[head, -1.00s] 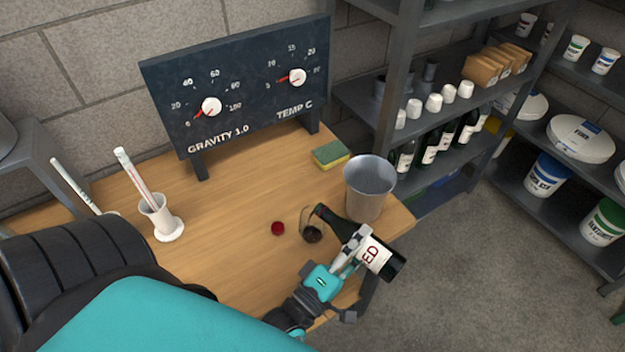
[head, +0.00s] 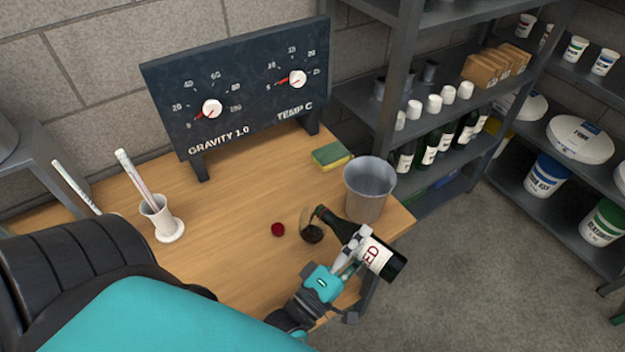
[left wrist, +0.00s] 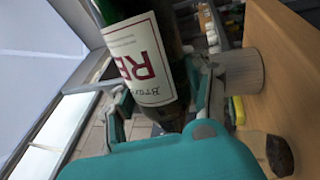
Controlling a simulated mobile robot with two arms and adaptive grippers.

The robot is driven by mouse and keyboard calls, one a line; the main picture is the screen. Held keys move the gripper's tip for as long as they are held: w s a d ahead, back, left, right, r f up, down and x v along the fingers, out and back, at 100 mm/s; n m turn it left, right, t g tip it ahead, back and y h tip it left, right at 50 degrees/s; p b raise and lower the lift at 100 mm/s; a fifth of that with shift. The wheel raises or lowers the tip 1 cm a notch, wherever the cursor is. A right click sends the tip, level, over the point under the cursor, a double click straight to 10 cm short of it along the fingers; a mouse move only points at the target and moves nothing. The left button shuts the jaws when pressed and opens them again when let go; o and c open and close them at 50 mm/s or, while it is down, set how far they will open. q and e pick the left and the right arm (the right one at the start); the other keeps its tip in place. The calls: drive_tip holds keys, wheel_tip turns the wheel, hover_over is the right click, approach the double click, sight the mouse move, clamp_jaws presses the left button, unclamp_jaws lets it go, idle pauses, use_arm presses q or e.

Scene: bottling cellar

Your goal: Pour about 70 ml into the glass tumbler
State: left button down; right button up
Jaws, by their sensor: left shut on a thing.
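My left gripper (head: 352,254) is shut on a dark green wine bottle (head: 393,266) with a white label and red letters. The bottle lies tilted near the table's right edge, its neck pointing left and its mouth over or just beside the glass tumbler (head: 306,222). The tumbler stands on the table with dark liquid low inside. I cannot make out a stream at the mouth. In the left wrist view the bottle (left wrist: 143,60) fills the middle between the fingers, and the tumbler (left wrist: 258,144) shows at lower right. My right gripper is not in view.
A grey bucket (head: 368,190) stands close behind the bottle. A sponge (head: 331,155), a white cylinder holder (head: 160,218) and a dial board (head: 240,90) are farther back. The table's middle left is clear.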

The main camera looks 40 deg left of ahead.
sight(359, 255)
use_arm(q)
drive_tip(key=shift+d+r+n+p, duration=0.15)
drive_tip(key=shift+r+n+p, duration=0.15)
drive_tip(key=shift+r+n, duration=0.1)
idle(1.0)
wheel_tip(359, 255, down, 4)
drive_tip(key=m+h+b, duration=0.1)
drive_tip(key=m+b, duration=0.2)
drive_tip(key=b, duration=0.1)
drive_tip(key=shift+d+f+m, duration=0.1)
drive_tip(key=shift+f+m, duration=0.05)
drive_tip(key=shift+m, duration=0.15)
drive_tip(key=shift+d+f+m+b, duration=0.2)
drive_tip(key=shift+m+b, duration=0.25)
drive_tip(key=shift+m, duration=0.25)
drive_tip(key=shift+r+p, duration=0.25)
drive_tip(key=shift+p, duration=0.05)
drive_tip(key=shift+a+f+m+g+h, duration=0.15)
drive_tip(key=shift+f+m+g+h, duration=0.1)
drive_tip(key=shift+f+m, duration=0.25)
drive_tip(key=shift+a+f+m+g+h, duration=0.15)
drive_tip(key=shift+f+m+h, duration=0.1)
drive_tip(key=shift+m, duration=0.45)
